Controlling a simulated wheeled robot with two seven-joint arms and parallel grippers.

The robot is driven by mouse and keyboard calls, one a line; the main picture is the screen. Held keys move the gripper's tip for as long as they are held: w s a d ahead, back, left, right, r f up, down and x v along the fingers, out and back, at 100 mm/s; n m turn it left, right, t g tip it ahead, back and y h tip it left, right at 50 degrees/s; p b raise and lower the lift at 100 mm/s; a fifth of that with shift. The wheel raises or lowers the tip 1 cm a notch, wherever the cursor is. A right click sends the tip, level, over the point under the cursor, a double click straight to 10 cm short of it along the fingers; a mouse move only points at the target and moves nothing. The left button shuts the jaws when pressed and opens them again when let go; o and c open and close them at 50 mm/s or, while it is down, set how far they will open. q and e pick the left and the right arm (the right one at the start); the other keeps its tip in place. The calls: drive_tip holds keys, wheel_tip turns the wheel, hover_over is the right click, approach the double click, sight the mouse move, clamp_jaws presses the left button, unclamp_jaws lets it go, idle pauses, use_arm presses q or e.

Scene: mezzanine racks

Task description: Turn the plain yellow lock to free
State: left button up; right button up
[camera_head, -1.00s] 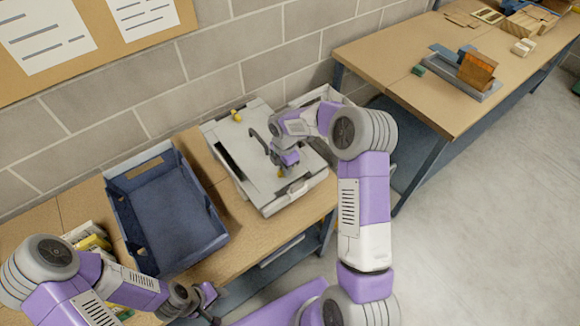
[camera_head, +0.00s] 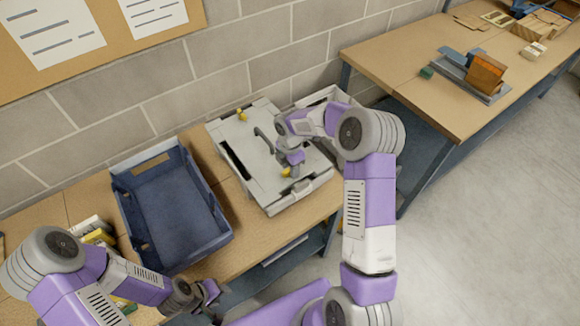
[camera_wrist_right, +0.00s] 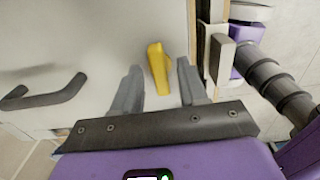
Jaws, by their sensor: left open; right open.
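A grey-white case (camera_head: 252,165) lies on the wooden bench. A yellow lock (camera_head: 286,172) sits near its front edge, partly hidden by my right gripper. In the right wrist view this yellow lock (camera_wrist_right: 158,68) is a plain, slightly tilted bar. My right gripper (camera_head: 284,163) is open over it, one finger on each side, with gaps visible; whether it touches is not clear. A second yellow lock (camera_head: 242,114) is at the case's back edge; any markings are too small to tell. My left gripper (camera_head: 211,296) is open and empty, low in front of the bench.
A dark handle (camera_wrist_right: 45,92) stands on the case's lid, left of the lock in the wrist view. A blue open tray (camera_head: 172,210) is left of the case. Several small boxes (camera_head: 98,235) lie by my left arm. Another bench (camera_head: 425,72) stands at the right.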

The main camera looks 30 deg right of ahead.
wheel_tip(320, 180, up, 7)
drive_tip(key=shift+r, duration=0.2)
idle(0.6)
